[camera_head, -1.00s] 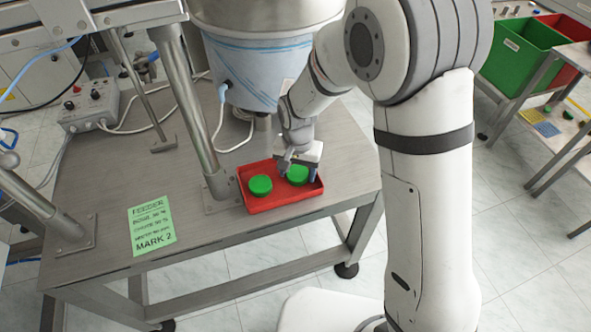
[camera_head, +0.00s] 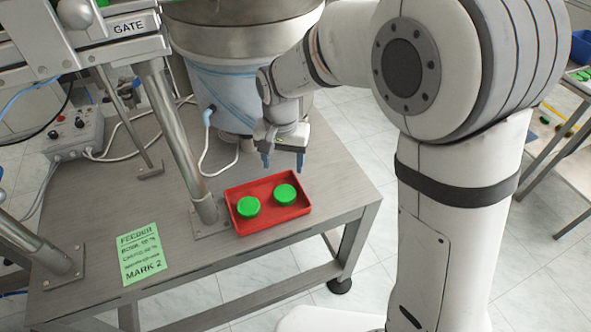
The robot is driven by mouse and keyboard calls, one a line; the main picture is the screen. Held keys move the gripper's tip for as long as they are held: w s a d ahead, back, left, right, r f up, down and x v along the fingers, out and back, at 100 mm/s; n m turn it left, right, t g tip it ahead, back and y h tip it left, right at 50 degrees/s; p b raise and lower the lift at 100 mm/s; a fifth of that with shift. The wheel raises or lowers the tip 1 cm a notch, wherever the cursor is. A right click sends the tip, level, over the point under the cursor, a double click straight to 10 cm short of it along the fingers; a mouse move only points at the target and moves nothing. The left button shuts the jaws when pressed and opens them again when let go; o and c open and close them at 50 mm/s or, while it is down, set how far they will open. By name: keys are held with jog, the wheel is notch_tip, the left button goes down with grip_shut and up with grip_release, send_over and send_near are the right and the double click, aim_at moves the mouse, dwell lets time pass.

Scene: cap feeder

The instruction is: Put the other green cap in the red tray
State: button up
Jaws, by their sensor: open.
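The red tray (camera_head: 268,228) sits on the grey metal table, near its right front part. Two green caps lie in it side by side, apart from each other: a left green cap (camera_head: 248,207) and a right green cap (camera_head: 285,194). My gripper (camera_head: 283,166) is above and behind the tray, pointing down. Its blue-tipped fingers are apart and nothing is between them. It touches neither cap.
The feeder bowl (camera_head: 240,35) stands behind the tray, close to my gripper. A metal post (camera_head: 178,140) rises left of the tray. A green feeder label (camera_head: 141,252) lies on the table. A control box (camera_head: 75,132) with cables is at the back left.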

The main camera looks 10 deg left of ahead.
jog(key=s+d+r, duration=0.2)
jog(key=s+d, duration=0.2)
jog(key=d, duration=0.4)
jog(key=s+d+r+t, duration=0.1)
jog(key=s+d+r, duration=0.2)
jog(key=d, duration=0.6)
jog(key=s+d+r+t, duration=0.1)
jog(key=s+d+r, duration=0.1)
jog(key=s+d, duration=0.4)
jog(key=d, duration=0.2)
jog(key=shift+s+d+r, duration=0.25)
jog(key=shift+d+r, duration=0.1)
jog(key=shift+d, duration=0.05)
